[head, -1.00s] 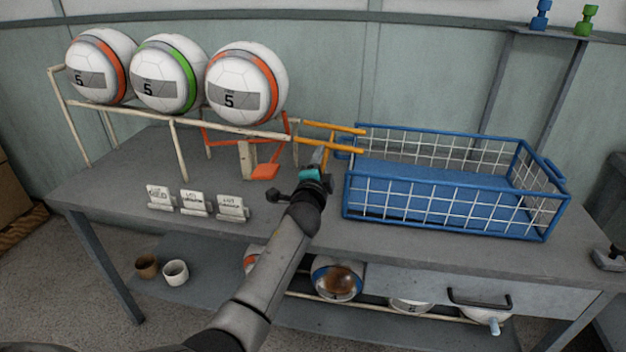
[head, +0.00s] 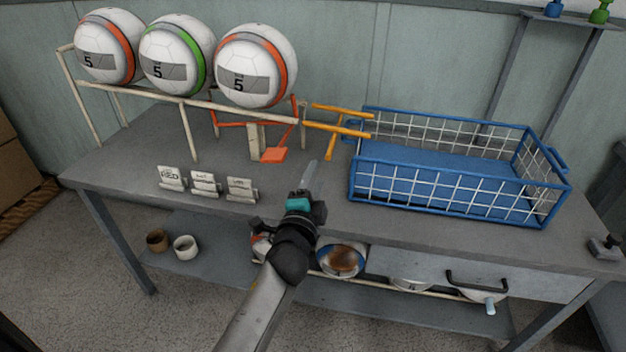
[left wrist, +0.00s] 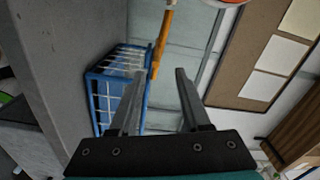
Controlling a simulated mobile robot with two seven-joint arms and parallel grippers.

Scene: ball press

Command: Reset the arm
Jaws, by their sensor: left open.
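My left gripper (head: 309,175) is over the front part of the table in the head view, in front of the orange lever parts. In the left wrist view its two fingers (left wrist: 160,74) are apart, with nothing between them. The orange pedal (head: 273,155) and the yellow-orange fork (head: 338,127) stand beyond the gripper, apart from it. Three white balls sit on the rack: one with an orange band (head: 108,46), one with a green band (head: 177,55) and one with an orange-red band (head: 255,65). My right gripper is not in view.
A blue wire basket (head: 460,209) stands empty on the table's right side. Three small label cards (head: 205,183) stand near the front left edge. A drawer (head: 430,268), more balls and two cups (head: 186,247) are below the tabletop.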

